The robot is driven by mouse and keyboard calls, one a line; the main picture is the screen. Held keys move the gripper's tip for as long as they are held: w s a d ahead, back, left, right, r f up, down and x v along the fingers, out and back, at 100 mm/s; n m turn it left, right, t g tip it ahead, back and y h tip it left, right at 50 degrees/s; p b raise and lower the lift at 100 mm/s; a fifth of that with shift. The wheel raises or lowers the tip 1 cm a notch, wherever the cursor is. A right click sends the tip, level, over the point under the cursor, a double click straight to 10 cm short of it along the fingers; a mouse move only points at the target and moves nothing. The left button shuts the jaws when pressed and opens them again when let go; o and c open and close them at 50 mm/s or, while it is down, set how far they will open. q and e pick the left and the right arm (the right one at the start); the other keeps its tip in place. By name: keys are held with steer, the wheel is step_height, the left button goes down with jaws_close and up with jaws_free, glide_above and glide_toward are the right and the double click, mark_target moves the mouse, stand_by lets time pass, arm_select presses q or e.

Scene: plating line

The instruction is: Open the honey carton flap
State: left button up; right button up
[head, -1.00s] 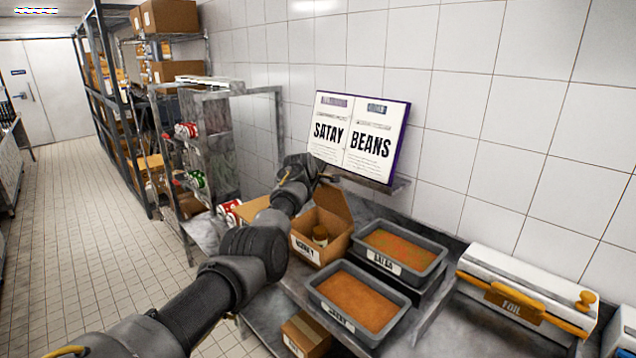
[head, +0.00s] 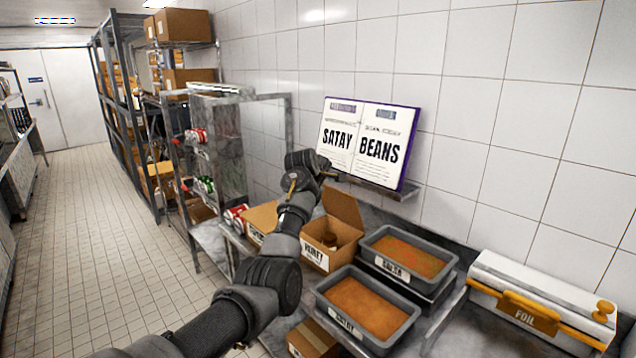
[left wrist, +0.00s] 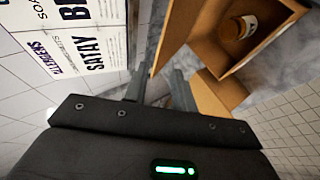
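The honey carton (head: 318,256) is a brown box with a white HONEY label on the counter. It is open at the top. One flap (head: 344,207) stands up at its back, and a small amber jar (head: 330,240) is inside. The left wrist view also shows the jar (left wrist: 246,26) in the carton and a brown flap (left wrist: 174,32). My left gripper (left wrist: 158,88) has its two fingers apart with nothing seen held between them. In the head view it is above and left of the raised flap, by the recipe book; its fingertips are hard to make out. My right gripper is not in view.
Trays of satay (head: 362,308) and another filling (head: 408,255) stand right of the carton. A closed carton (head: 314,338) is in front below. The open recipe book (head: 365,145) leans at the wall. A foil dispenser (head: 540,295) is far right. Another carton (head: 262,217) stands left.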

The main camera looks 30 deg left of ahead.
arm_select(q)
steer(key=b+v, duration=0.2)
steer(key=v, duration=0.4)
steer(key=shift+s, duration=0.15)
